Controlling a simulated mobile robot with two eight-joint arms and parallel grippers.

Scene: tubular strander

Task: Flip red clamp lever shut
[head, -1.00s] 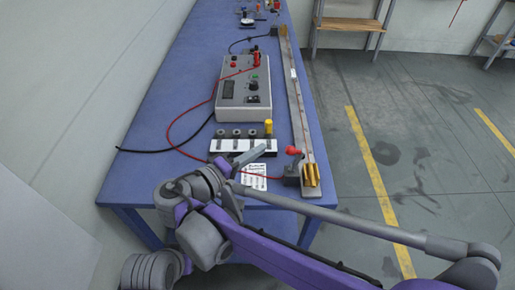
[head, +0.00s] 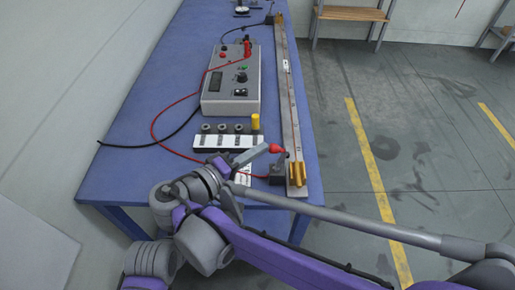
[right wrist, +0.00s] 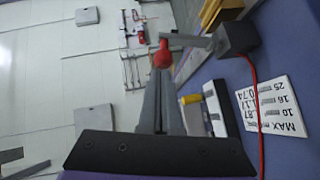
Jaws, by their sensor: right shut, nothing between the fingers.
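The red clamp lever's knob (head: 277,149) stands above its dark clamp block (head: 278,170) at the near end of the long metal bar. In the right wrist view the red knob (right wrist: 162,56) sits at the end of a grey lever arm (right wrist: 186,40) reaching from the block (right wrist: 236,38). My right gripper (head: 266,149) is shut and empty, its fingertips at the left side of the knob. In the right wrist view the shut fingers (right wrist: 161,75) point straight at the knob and overlap its lower edge; contact cannot be told. My left gripper is not in view.
A grey meter box (head: 232,80) with red and black leads stands behind on the blue table (head: 125,150). A white block with several dark pegs (head: 215,141) and a yellow post (head: 255,121) lie near my arm. A printed card (right wrist: 275,105) is beside the clamp.

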